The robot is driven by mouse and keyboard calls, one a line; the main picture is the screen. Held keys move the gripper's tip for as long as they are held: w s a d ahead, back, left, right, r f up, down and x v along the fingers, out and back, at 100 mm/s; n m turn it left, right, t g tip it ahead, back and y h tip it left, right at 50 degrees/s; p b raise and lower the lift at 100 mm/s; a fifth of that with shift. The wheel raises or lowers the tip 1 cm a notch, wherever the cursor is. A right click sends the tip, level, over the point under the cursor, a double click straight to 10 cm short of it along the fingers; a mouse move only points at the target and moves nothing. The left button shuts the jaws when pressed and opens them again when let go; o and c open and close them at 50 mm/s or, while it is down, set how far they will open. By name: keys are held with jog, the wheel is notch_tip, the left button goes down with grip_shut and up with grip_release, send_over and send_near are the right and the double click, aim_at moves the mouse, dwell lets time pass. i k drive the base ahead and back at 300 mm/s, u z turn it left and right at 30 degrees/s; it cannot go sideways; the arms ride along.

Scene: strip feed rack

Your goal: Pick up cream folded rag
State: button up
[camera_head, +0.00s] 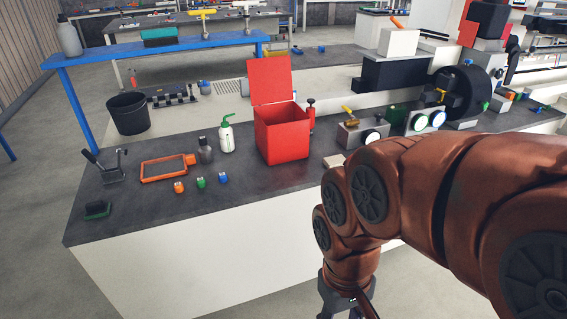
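A small pale, flat item (334,161) lies on the dark worktop just right of the red bin, partly hidden behind my arm. It may be the cream folded rag, but it is too small and covered to tell. No other cream cloth shows clearly. My gripper (346,304) hangs at the bottom edge of the picture, in front of the white bench side and below the worktop. Its fingertips are cut off by the frame, so its opening and anything in it are hidden.
The dark worktop (225,205) has free room along its front left. A red lidded bin (281,138), a green-topped bottle (227,138), an orange frame (163,169) and several small coloured pieces stand on it. Knobs and gauges (427,120) stand behind my arm.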

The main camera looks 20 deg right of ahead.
aim_at(338, 161)
jog(key=u, duration=0.1)
jog(key=i, duration=1)
